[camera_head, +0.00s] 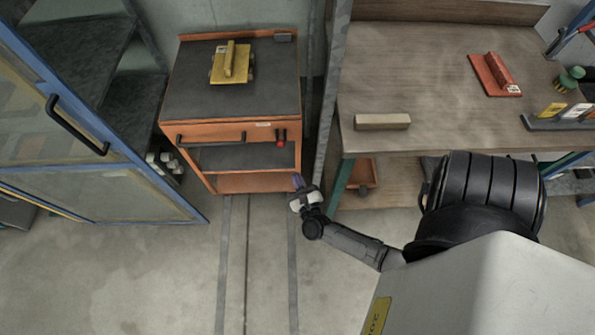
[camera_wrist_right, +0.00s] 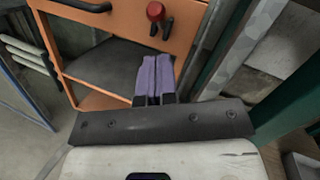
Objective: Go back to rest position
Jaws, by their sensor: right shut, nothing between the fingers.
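My right gripper (camera_head: 298,181) hangs low in front of the lower right corner of the orange cart (camera_head: 246,183). In the right wrist view its purple fingers (camera_wrist_right: 155,77) are together with nothing between them. Behind the fingers are the cart's open lower shelf and a red knob (camera_wrist_right: 155,12). The right arm (camera_head: 355,243) stretches from the lower right of the head view, over the floor, toward the cart. My left gripper does not show in either view.
A yellow trowel-like tool (camera_head: 231,62) lies on the cart's dark top. A wooden workbench (camera_head: 420,80) on the right bears a beige block (camera_head: 382,121) and a red float (camera_head: 495,74). A blue-framed glazed door (camera_head: 80,130) stands open at left. The floor (camera_head: 180,275) ahead is clear.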

